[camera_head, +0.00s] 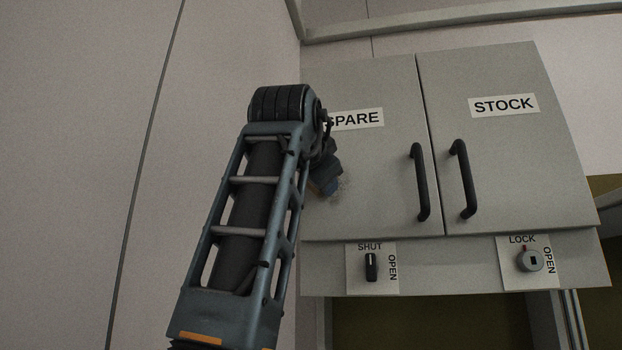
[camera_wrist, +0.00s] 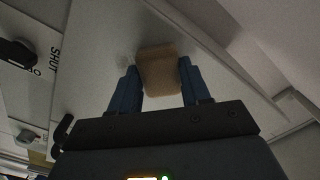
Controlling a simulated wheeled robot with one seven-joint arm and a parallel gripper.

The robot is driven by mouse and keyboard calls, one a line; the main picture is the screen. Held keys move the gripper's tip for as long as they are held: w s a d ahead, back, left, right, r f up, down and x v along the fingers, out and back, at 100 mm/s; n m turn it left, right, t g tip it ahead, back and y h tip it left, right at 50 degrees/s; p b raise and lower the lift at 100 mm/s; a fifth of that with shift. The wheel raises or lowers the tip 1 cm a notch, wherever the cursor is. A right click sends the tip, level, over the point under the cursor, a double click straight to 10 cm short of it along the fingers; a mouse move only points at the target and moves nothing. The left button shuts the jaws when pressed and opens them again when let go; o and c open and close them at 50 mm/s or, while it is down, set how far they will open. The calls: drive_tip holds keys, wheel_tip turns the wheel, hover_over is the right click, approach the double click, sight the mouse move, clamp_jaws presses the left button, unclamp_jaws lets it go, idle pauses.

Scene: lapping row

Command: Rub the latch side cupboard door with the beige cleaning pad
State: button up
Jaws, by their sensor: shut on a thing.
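The cupboard has two grey doors. The left door (camera_head: 375,205), labelled SPARE, sits above a black turn latch (camera_head: 371,266) marked SHUT and OPEN. The right door (camera_head: 515,160), labelled STOCK, sits above a round lock (camera_head: 530,261). Both doors are closed.
Black vertical handles stand out from the SPARE door (camera_head: 420,182) and the STOCK door (camera_head: 463,180) near the middle seam. A pale wall (camera_head: 235,70) closes in at the left of the cupboard. Below the latch panel is a dark open space (camera_head: 430,325).

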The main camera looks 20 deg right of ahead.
sight(353, 181)
drive_tip(key=shift+s+d, duration=0.6)
drive_tip(key=shift+d, duration=0.2)
drive_tip(key=shift+s+d, duration=0.55)
drive_tip(key=shift+d, duration=0.3)
drive_tip(key=shift+s+d, duration=0.6)
drive_tip(key=shift+d, duration=0.2)
drive_tip(key=shift+a, duration=0.1)
drive_tip(key=w+a+p, duration=0.2)
drive_tip(key=w+a, duration=0.2)
drive_tip(key=a, duration=0.2)
drive_tip(key=shift+w+p, duration=0.2)
drive_tip(key=shift+p, duration=0.2)
drive_tip(key=shift+a, duration=0.1)
drive_tip(key=shift+b+v, duration=0.45)
drive_tip(key=shift+v, duration=2.55)
